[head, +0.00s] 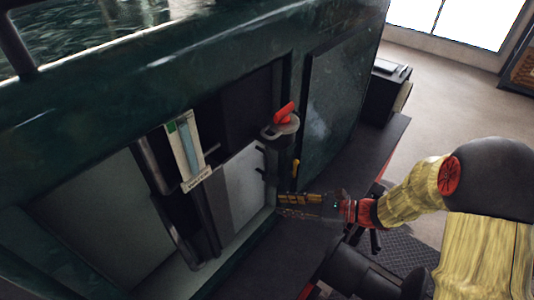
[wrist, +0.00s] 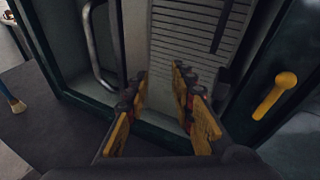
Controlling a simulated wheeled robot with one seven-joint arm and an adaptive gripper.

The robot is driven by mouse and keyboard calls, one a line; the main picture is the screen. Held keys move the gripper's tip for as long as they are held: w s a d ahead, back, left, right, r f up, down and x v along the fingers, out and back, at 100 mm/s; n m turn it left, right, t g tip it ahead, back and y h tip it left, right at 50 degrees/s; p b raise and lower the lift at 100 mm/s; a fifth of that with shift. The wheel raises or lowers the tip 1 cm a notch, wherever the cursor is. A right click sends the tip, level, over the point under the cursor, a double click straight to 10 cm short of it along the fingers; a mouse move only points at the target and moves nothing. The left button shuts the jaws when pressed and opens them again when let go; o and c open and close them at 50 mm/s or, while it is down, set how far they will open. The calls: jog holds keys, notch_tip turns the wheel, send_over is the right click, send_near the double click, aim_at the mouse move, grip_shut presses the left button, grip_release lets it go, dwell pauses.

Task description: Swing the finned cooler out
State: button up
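The finned cooler (wrist: 190,30) shows in the wrist view as a pale grey panel with closely spaced horizontal lines, inside a recess in the dark green tram body. It appears to be the light panel (head: 240,185) in the head view, where fins cannot be made out. A dark handle (wrist: 222,28) stands at its right side. My gripper (wrist: 159,76) is open and empty, with its yellow fingers spread in front of the panel's lower part. In the head view my gripper (head: 283,205) is at the recess's lower right. Contact with the cooler cannot be told.
A yellow lever (wrist: 272,95) is right of the recess. A curved bar handle (wrist: 92,48) is to the left. A red-handled valve (head: 284,115) sits above, and a gauge with a pale blue tube (head: 190,150) hangs left. Open floor (head: 440,90) lies to the right.

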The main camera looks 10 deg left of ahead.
aim_at(267, 174)
jog(key=w+r+m+t+y, duration=0.2)
jog(key=w+r+m+t, duration=0.25)
jog(key=w, duration=0.35)
jog(key=shift+n+g, duration=0.35)
jog(key=x, duration=0.5)
jog(key=r+p+x, duration=0.1)
jog(key=x, duration=0.1)
jog(key=shift+s+a, duration=0.25)
jog(key=shift+a, duration=0.15)
jog(key=shift+c, duration=1.1)
jog(key=c, duration=0.4)
grip_shut()
